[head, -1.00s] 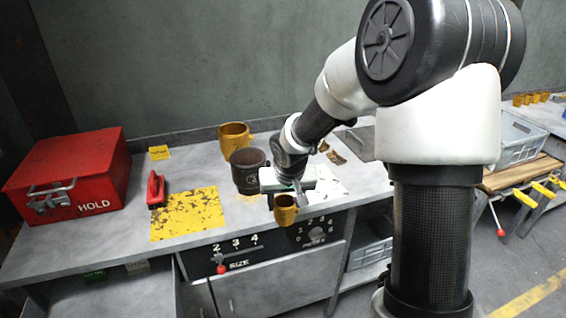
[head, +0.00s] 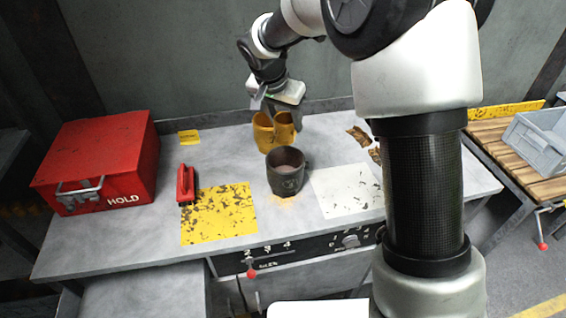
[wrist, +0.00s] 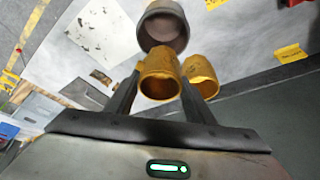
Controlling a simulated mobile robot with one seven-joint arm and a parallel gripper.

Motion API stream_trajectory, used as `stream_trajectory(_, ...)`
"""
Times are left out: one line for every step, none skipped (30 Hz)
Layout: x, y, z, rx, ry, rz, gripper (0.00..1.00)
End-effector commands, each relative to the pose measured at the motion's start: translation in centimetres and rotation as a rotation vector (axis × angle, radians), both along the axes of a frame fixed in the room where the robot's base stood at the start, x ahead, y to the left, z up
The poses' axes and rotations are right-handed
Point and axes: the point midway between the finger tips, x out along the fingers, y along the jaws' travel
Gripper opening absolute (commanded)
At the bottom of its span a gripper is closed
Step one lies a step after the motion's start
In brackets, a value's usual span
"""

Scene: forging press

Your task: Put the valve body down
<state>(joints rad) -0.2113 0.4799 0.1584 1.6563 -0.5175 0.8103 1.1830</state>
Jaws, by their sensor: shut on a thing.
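The valve body, a small yellow-orange cup-shaped piece (head: 285,133), is in my gripper (head: 283,117) at the back of the bench. In the wrist view the valve body (wrist: 160,76) sits between the two fingers of my gripper (wrist: 162,82), its open mouth facing the camera. Whether the valve body's base meets the bench is also unclear.
A dark pot (head: 287,178) stands just in front. A worn yellow patch (head: 218,214) and a white patch (head: 346,190) lie free at the front. A red HOLD box (head: 100,160), a red-handled tool (head: 186,184) and a yellow label (head: 189,137) are at left.

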Motion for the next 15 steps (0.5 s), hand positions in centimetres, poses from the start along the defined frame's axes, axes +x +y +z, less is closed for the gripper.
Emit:
stream_trajectory(-0.1,0.0,-0.9,-0.003,0.004,-0.001,0.13)
stream_trajectory(-0.1,0.0,-1.5,-0.002,0.005,-0.001,0.13)
stream_trajectory(-0.1,0.0,-2.3,-0.002,0.006,0.0,0.13)
stream_trajectory(-0.1,0.0,-2.9,-0.002,0.005,-0.001,0.13)
stream_trajectory(-0.1,0.0,-3.4,-0.002,0.003,0.001,0.13)
stream_trajectory(-0.1,0.0,-4.0,-0.002,0.004,0.001,0.13)
stream_trajectory(-0.1,0.0,-4.4,-0.001,0.003,0.0,0.13)
stream_trajectory(0.0,0.0,-4.7,-0.001,0.002,0.001,0.13)
stream_trajectory(0.0,0.0,-5.1,-0.001,0.001,0.001,0.13)
stream_trajectory(0.0,0.0,-5.3,-0.001,0.001,0.001,0.13)
stream_trajectory(0.0,0.0,-5.4,-0.001,0.001,0.001,0.13)
stream_trajectory(0.0,0.0,-5.7,-0.001,0.002,0.001,0.13)
stream_trajectory(0.0,0.0,-6.0,-0.001,0.002,0.001,0.13)
stream_trajectory(-0.1,0.0,-6.3,-0.001,0.002,0.001,0.13)
stream_trajectory(-0.1,0.0,-6.7,-0.002,0.003,0.002,0.13)
